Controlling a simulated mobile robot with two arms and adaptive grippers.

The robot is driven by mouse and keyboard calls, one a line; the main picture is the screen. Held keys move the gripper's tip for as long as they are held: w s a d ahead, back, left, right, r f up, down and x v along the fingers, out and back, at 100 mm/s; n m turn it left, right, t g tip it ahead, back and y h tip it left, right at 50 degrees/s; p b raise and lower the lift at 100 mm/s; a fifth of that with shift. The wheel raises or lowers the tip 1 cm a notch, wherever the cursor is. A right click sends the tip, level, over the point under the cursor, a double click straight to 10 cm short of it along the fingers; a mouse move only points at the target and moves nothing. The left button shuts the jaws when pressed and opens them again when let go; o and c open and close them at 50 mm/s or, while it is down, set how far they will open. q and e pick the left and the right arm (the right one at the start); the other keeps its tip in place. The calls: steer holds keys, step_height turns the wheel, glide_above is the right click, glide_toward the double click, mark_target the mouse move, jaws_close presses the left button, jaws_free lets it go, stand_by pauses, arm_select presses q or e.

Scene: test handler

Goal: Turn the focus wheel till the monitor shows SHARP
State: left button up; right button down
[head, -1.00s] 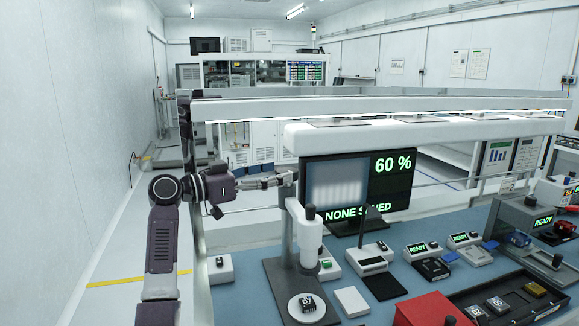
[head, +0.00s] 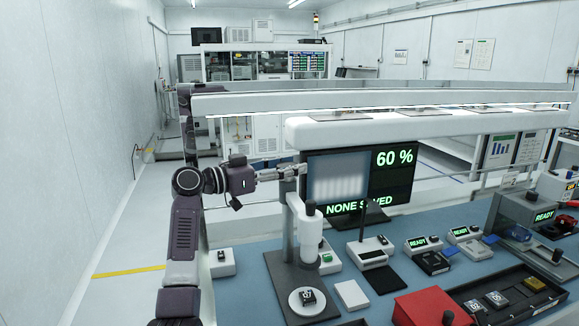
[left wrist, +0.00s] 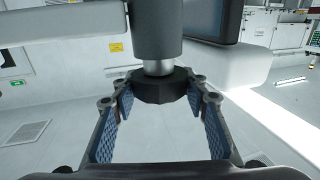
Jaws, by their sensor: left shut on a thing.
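The monitor (head: 338,160) reads 60 % and NONE SAVED, beside a blurred picture of pale bars. In front of it stands the microscope (head: 307,235), with a small dark chip (head: 307,297) on its round white stage (head: 294,305). My left gripper (head: 298,170) reaches in from the left at the upper part of the microscope column. The left wrist view shows its fingers closed on both sides of the dark, faceted focus wheel (left wrist: 160,86), below a grey cylinder. In the head view the wheel is mostly hidden by the fingers. My right gripper is not in view.
A white lamp bar (head: 400,127) runs above the monitor. Small devices with READY displays (head: 424,242), a red box (head: 432,308) and a dark tray (head: 512,292) with chips stand to the right on the blue bench. Bare bench (head: 240,290) lies left of the microscope.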

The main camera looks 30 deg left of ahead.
arm_select(q)
steer(key=shift+n+t+y, duration=0.3)
steer(key=shift+y, duration=0.3)
steer(key=shift+n+t+y, duration=0.3)
steer(key=shift+n+y, duration=0.3)
steer(key=shift+y, duration=0.1)
steer(key=shift+n+y+p, duration=0.35)
steer(key=shift+n+y, duration=0.35)
steer(key=shift+y, duration=0.4)
steer(key=n+y+p, duration=0.1)
steer(key=y+p, duration=0.1)
steer(key=n+y+p, duration=0.2)
steer(key=y, duration=0.1)
steer(key=shift+r+t, duration=0.2)
steer(key=shift+t, duration=0.2)
steer(key=n+y+p, duration=0.2)
steer(key=shift+f+g+y, duration=0.15)
steer(key=shift+g+y, duration=0.15)
steer(key=shift+y, duration=0.1)
steer(key=shift+a+f+n+y+p, duration=0.1)
steer(key=shift+a+n+y+p, duration=0.05)
steer(key=shift+n+y+p, duration=0.5)
steer(key=shift+g+y, duration=0.3)
steer(key=shift+y, duration=0.05)
steer(key=o, duration=1.2)
